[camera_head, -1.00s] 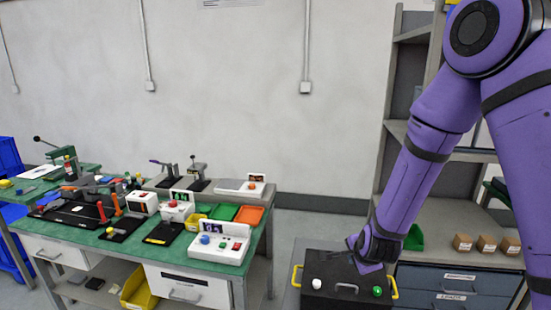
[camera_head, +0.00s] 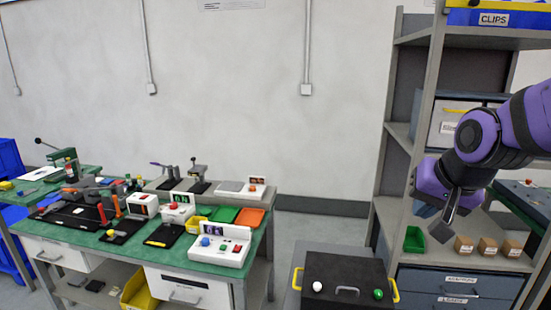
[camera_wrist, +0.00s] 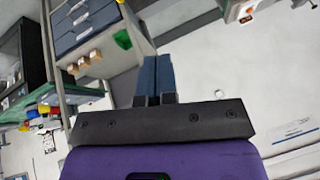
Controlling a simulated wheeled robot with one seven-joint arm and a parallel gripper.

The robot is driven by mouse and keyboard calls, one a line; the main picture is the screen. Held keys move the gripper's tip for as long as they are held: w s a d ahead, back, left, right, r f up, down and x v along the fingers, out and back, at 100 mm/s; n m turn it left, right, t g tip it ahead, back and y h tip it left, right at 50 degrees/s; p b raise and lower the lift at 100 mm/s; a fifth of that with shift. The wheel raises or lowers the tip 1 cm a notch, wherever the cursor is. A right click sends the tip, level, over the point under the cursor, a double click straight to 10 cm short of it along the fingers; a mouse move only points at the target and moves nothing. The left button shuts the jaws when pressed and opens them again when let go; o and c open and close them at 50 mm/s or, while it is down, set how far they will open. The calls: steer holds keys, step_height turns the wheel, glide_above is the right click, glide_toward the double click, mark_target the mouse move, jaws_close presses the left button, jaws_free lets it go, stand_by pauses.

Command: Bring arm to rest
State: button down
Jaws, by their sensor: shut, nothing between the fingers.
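My gripper (camera_head: 441,228) is at the right in the head view, on my purple arm, in front of the grey shelf rack. It points down and holds nothing. In the wrist view its two dark blue fingers (camera_wrist: 155,80) lie side by side, closed together. The arm is folded back at the right, and its upper part is out of the picture.
A dark box with yellow handles (camera_head: 299,280) stands below and left of my gripper. The shelf rack (camera_head: 384,210) holds a green bin (camera_head: 413,240) and small cardboard boxes (camera_head: 487,247) near it. A green workbench (camera_head: 130,252) with devices stands at left. The wall side between is clear.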

steer(key=s+d+r+n, duration=0.1)
steer(key=s+r+n, duration=0.1)
steer(key=s, duration=0.5)
steer(key=s+d+r+n+g+h, duration=0.1)
steer(key=s+d+r+n, duration=0.1)
steer(key=s+r, duration=0.2)
steer(key=s, duration=0.3)
steer(key=shift+d, duration=0.3)
stand_by(1.0)
